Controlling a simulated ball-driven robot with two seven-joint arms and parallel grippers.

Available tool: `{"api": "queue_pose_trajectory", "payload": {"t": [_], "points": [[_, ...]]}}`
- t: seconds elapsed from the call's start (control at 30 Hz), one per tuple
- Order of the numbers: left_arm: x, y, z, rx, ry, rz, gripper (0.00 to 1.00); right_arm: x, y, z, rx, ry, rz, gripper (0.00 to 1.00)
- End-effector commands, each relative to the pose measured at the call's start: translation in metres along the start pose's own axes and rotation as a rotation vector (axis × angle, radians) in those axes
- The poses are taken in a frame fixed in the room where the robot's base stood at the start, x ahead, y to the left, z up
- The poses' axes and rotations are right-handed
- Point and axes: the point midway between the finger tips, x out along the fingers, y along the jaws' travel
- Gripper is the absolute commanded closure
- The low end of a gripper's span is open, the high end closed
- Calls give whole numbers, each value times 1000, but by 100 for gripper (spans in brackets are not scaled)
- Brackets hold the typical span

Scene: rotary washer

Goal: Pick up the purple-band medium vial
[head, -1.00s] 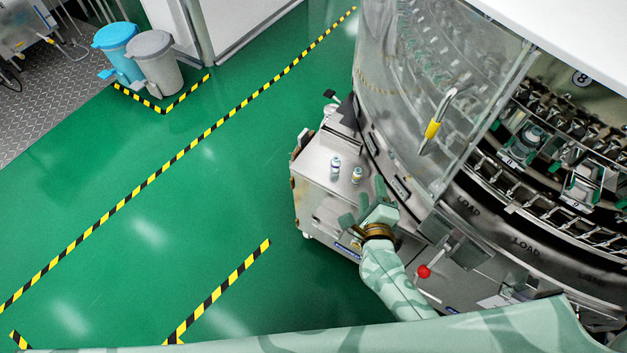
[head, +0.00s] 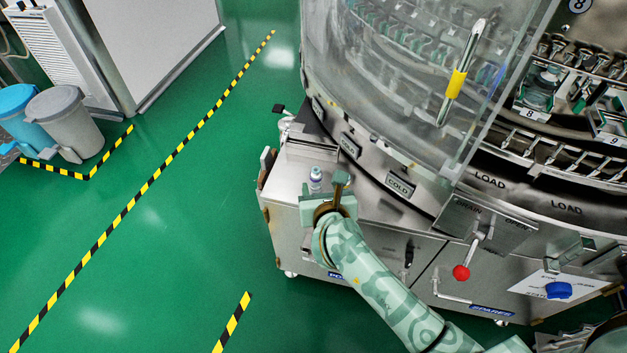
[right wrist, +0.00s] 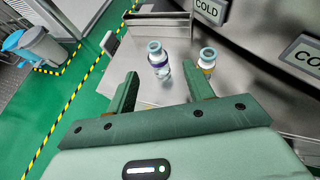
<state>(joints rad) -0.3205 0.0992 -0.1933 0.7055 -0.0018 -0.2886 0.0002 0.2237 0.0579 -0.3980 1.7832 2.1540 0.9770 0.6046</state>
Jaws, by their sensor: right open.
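A small vial with a blue-green cap (head: 316,178) stands upright on the steel ledge and appears to have a purplish band. It also shows in the right wrist view (right wrist: 158,60), ahead of the fingers and roughly in line with the gap between them. A second capped vial (right wrist: 207,61) stands to its right, with a band that looks yellowish; in the head view my gripper hides it. My right gripper (head: 335,193) is open and empty, close to the vials; its spread fingers show in the right wrist view (right wrist: 161,88). My left gripper is out of view.
The steel ledge (head: 290,172) juts from the rotary washer. The washer's curved wall with COLD labels (head: 399,186) rises close behind and right of the vials. A steel box (right wrist: 158,25) stands behind them. A red-knobbed lever (head: 461,272) is farther right. Green floor lies left.

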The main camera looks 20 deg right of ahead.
Motion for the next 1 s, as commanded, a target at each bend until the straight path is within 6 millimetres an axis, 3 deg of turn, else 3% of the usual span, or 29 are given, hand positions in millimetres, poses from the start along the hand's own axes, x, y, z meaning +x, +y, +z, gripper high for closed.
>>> {"api": "queue_pose_trajectory", "payload": {"t": [0.4, 0.67, 0.87, 1.0], "points": [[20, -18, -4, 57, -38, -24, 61, 54, 4, -5, -2, 2, -2, 48], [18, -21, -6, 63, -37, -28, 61, 57, 4, -1, -2, -2, -1, 48], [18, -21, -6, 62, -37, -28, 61, 56, 4, -1, -2, -1, -1, 95], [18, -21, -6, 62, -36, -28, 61, 56, 4, -1, -2, -1, -1, 96]]}}
